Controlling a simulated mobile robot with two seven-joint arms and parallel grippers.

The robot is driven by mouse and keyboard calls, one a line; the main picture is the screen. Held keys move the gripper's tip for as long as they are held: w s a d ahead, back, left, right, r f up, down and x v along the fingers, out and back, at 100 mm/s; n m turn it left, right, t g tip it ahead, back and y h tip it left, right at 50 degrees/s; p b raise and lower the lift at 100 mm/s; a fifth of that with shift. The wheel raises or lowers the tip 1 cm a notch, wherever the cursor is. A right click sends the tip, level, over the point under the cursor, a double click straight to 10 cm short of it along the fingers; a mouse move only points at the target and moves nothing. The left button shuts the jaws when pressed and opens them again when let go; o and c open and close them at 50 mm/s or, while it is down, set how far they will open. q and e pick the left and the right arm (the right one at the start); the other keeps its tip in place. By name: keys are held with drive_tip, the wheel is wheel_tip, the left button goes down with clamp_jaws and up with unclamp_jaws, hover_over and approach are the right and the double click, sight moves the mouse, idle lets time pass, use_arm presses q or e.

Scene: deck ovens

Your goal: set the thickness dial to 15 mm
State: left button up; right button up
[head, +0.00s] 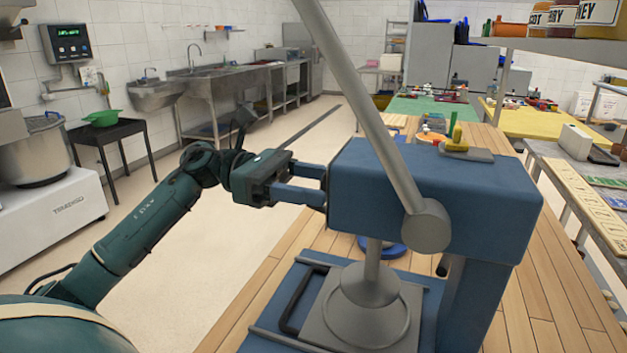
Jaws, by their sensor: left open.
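A blue dough press (430,190) with a grey lever and a round grey pressing plate stands on the wooden table. No thickness dial or scale can be made out on the faces I see; the far left side of the press head is partly hidden by my gripper. My left gripper (322,187) is open, its two fingers pointing right, one above the other. Their tips are at the left end of the blue head; I cannot tell whether they touch it or have something between them. My right gripper is not in view.
The grey lever (365,110) slants up across the view from its round hub on the head. A black bar handle (299,300) sits beside the pressing plate. Open floor (185,260) lies left of the table.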

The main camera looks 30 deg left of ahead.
use_arm(q)
drive_tip(key=c, duration=1)
drive_tip(key=shift+s+n+p, duration=0.1)
drive_tip(key=shift+n+p, duration=0.25)
drive_tip(key=shift+n, duration=5.65)
